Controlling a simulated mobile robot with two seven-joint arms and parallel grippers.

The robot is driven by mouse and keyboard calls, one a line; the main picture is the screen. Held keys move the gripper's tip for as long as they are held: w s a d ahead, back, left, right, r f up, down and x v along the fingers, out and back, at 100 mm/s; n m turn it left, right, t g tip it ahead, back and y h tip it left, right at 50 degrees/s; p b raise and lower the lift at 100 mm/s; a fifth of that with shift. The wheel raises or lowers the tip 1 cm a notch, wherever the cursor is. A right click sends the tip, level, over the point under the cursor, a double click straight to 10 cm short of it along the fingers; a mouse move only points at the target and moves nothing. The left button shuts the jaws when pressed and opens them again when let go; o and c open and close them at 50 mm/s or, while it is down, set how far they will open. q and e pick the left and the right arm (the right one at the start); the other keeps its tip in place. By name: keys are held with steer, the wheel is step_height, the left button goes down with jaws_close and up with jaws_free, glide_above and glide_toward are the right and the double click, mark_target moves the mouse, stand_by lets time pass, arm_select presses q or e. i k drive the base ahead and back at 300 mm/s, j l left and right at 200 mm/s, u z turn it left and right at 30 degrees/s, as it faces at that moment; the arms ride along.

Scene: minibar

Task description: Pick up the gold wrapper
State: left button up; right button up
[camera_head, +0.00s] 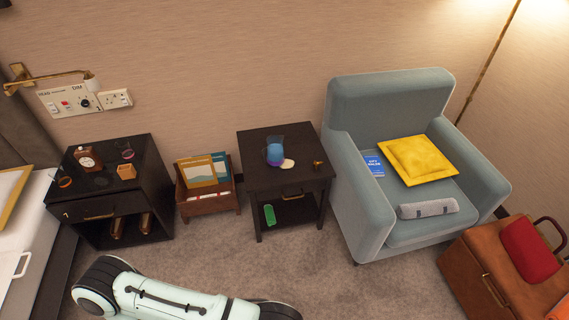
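A small gold-coloured thing (318,165), which looks like the gold wrapper, is at the right edge of the dark side table (262,178) in the middle. It is too small to make out its exact shape. On the same tabletop are a blue rounded thing in a clear vessel (275,153) and a pale flat piece (287,164). One of my pale arms crosses the bottom left of the view, low in front of the furniture. Neither of my grippers shows.
A blue-grey armchair (388,98) with a yellow cushion (418,160) stands close right of the table. A book rack (208,205) and dark nightstand (107,200) stand left. A brown case (468,270) is at lower right. Carpet (325,280) in front is clear.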

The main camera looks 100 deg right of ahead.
mark_target(315, 164)
steer(key=z, duration=3.8)
steer(key=i+j+u, duration=0.15)
steer(key=i, duration=0.2)
steer(key=i+u, duration=0.15)
steer(key=i, duration=0.2)
